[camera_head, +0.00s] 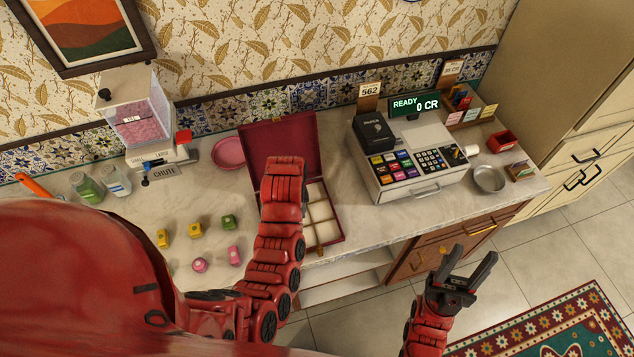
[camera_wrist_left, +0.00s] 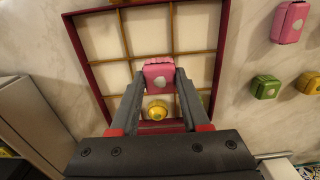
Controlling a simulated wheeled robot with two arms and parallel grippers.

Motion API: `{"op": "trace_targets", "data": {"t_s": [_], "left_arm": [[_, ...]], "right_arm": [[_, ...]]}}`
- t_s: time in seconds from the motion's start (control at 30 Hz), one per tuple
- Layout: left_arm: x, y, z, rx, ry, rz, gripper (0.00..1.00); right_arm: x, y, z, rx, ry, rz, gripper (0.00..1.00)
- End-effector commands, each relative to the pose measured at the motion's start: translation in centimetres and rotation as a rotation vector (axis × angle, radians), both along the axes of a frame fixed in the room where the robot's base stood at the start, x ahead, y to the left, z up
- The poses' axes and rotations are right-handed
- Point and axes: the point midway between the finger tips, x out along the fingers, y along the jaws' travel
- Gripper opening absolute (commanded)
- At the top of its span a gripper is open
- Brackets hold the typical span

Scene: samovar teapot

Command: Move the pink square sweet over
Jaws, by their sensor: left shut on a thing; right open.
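My left gripper (camera_wrist_left: 158,82) is shut on a pink square sweet (camera_wrist_left: 159,71) with a pale emblem, in the left wrist view. It holds the sweet over the open, divided sweet box (camera_wrist_left: 82,45); I cannot tell the height. A round yellow sweet (camera_wrist_left: 156,109) sits in a compartment, between my fingers in that view. In the head view my left arm covers part of the box (camera_head: 341,208) and hides the gripper and held sweet. Another pink square sweet (camera_head: 234,255) lies on the counter. My right gripper (camera_head: 463,272) is open and empty, in front of the counter.
A cash register (camera_head: 415,165) is to the right. A pink dish (camera_head: 229,152) and dispenser (camera_head: 140,110) are at the back left.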

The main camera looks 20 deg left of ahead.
Motion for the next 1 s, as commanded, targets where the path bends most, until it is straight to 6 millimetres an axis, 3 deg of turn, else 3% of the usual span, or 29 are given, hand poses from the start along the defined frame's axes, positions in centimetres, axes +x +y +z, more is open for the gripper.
{"op": "trace_targets", "data": {"t_s": [0.23,0.57,0.67,1.0], "left_arm": [[5.6,-0.5,-1.3,0.001,-0.003,0.000,0.00],[11.7,-1.2,-2.0,0.001,-0.003,0.002,0.00],[12.6,-1.3,-0.9,0.000,0.004,0.002,0.00],[14.0,-1.6,-1.3,-0.001,0.003,0.003,0.00]], "right_arm": [[0.0,0.0,-4.6,0.000,0.000,0.000,0.50],[0.0,0.0,-11.4,0.000,0.000,0.000,0.50],[0.0,0.0,-9.8,0.000,0.000,0.000,0.50],[0.0,0.0,-9.4,0.000,0.000,0.000,0.50]]}}
